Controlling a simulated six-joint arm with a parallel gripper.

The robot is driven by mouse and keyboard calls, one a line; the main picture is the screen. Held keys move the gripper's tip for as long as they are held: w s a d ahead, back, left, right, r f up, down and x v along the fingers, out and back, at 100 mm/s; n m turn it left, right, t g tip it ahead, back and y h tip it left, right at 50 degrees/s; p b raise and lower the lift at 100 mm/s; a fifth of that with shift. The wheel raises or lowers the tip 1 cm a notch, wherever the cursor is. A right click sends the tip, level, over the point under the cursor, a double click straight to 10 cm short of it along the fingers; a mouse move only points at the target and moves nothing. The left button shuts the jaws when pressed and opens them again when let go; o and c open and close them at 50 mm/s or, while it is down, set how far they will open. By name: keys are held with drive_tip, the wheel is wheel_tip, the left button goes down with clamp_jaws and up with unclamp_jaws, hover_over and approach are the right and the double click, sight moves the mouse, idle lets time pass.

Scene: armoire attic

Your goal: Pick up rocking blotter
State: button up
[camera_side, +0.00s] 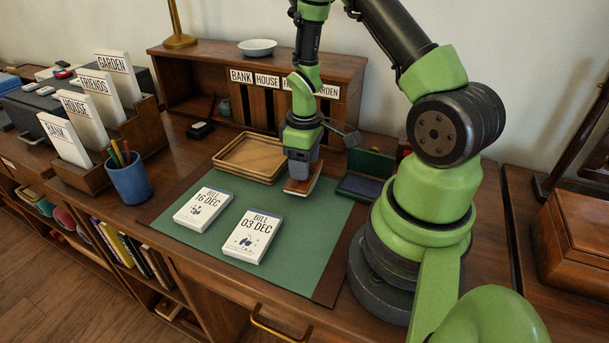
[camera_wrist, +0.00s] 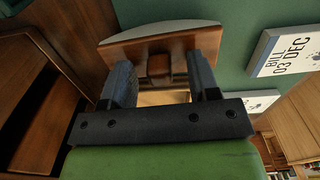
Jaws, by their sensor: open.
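The rocking blotter (camera_side: 303,186) is a brown wooden block with a pale curved underside and a small knob on top. It is at the back of the green desk mat (camera_side: 300,235), right of the wooden tray. My gripper (camera_side: 301,170) is pointing down right over it and hides part of it. In the wrist view my gripper (camera_wrist: 161,75) is open, with one dark finger on each side of the knob (camera_wrist: 159,66). The blotter's body (camera_wrist: 190,42) lies across beyond the fingertips. I cannot tell whether either finger touches the knob.
Two bill pads (camera_side: 204,210) (camera_side: 252,236) lie on the mat in front. The wooden tray (camera_side: 232,170) is close on the left, and an open dark green box (camera_side: 364,188) is close on the right. A pigeonhole shelf (camera_side: 350,75) with labels stands behind.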

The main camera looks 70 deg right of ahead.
clamp_jaws()
idle(0.3)
wheel_tip(320, 180, up, 10)
idle(0.5)
